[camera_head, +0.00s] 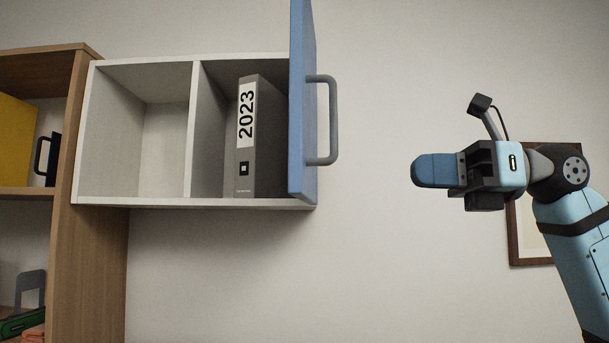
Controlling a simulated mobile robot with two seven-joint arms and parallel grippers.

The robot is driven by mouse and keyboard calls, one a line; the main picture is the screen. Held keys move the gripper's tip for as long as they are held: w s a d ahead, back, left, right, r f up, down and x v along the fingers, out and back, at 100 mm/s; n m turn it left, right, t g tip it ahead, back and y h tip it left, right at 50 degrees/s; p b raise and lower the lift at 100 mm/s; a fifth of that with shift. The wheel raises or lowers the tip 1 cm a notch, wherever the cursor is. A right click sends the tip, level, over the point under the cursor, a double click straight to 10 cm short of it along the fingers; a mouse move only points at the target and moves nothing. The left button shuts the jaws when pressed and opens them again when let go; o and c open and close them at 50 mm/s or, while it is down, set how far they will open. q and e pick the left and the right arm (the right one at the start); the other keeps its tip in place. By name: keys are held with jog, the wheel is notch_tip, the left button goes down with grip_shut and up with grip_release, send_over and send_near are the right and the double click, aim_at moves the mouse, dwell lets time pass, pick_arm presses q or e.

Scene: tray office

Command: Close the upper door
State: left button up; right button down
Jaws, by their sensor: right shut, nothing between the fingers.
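The upper door (303,110) is a blue panel with a grey bar handle (333,120). It stands open at the right end of a white wall cabinet (140,202), swung out toward me and seen nearly edge-on. The cabinet's left compartment is empty. Its right compartment holds a grey binder (266,140) marked 2023, standing upright. My right gripper (422,170) is to the right of the door and handle, apart from both, at about the handle's lower height. Its blue fingers are shut and empty, pointing left. My left gripper is not in view.
A wooden shelf unit (85,240) stands at the left, with a yellow item (14,150) and a dark handled object (50,160) on it. A framed picture (514,235) hangs behind my right arm. The wall between door and gripper is bare.

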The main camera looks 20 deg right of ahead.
jog(key=s+r, duration=0.1)
jog(key=p, duration=0.3)
send_near(303, 164)
jog(key=shift+t+h, duration=0.3)
jog(key=shift+t, duration=0.1)
jog(key=x, duration=0.6)
jog(key=shift+s+a+r, duration=0.1)
jog(key=shift+a+r, duration=0.1)
jog(key=shift+r, duration=0.05)
jog(key=shift+w+a, duration=0.2)
jog(key=shift+a, duration=0.3)
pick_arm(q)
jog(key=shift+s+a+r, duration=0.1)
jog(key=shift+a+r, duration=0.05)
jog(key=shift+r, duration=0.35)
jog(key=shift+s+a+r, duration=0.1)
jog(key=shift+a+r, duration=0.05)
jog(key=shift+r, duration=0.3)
pick_arm(e)
jog(key=shift+a, duration=0.1)
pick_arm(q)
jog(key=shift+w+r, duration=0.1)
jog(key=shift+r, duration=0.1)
pick_arm(e)
jog(key=shift+f, duration=0.1)
jog(key=shift+w+a, duration=0.1)
